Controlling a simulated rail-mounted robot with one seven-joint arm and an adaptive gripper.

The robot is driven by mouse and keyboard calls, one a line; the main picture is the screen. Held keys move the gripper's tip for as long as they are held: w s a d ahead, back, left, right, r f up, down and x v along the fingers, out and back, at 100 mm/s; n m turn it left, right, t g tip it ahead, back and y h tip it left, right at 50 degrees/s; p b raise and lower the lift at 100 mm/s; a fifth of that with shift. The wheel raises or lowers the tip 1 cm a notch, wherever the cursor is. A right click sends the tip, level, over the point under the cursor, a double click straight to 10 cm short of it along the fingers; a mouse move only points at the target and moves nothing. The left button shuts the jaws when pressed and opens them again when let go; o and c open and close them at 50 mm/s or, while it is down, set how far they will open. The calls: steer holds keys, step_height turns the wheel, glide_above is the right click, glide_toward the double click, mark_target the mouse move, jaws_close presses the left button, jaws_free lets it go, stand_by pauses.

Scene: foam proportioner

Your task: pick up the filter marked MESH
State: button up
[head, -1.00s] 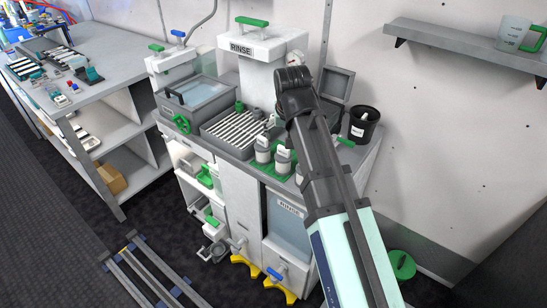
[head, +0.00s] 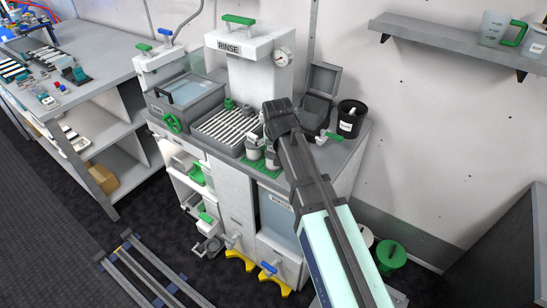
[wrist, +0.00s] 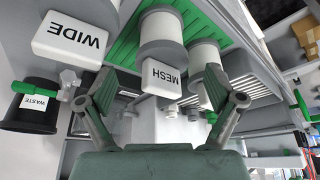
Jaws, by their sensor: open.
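The filter marked MESH (wrist: 166,78) is in the middle of the wrist view, a grey-white cylinder with a white block bearing black letters. It stands on a ribbed green mat (wrist: 125,45). My gripper (wrist: 160,92) is open and empty, with a finger on each side of the MESH block in the picture; I see no contact. In the head view my gripper (head: 276,132) is over the filters at the front right of the counter. The filters (head: 254,150) are partly hidden there, and their labels are unreadable.
A filter marked WIDE (wrist: 75,38) is left of MESH, and another filter (wrist: 207,65) is close on its right. A black WASTE bin (head: 349,122) stands at the counter's right end. A slatted drain tray (head: 222,130) and the RINSE tower (head: 262,65) are behind.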

mark_target(274, 152)
steer(key=shift+p+x, duration=0.9)
steer(key=shift+x, duration=1.7)
steer(key=shift+a, duration=0.1)
steer(key=shift+s, duration=0.1)
steer(key=c, duration=1.2)
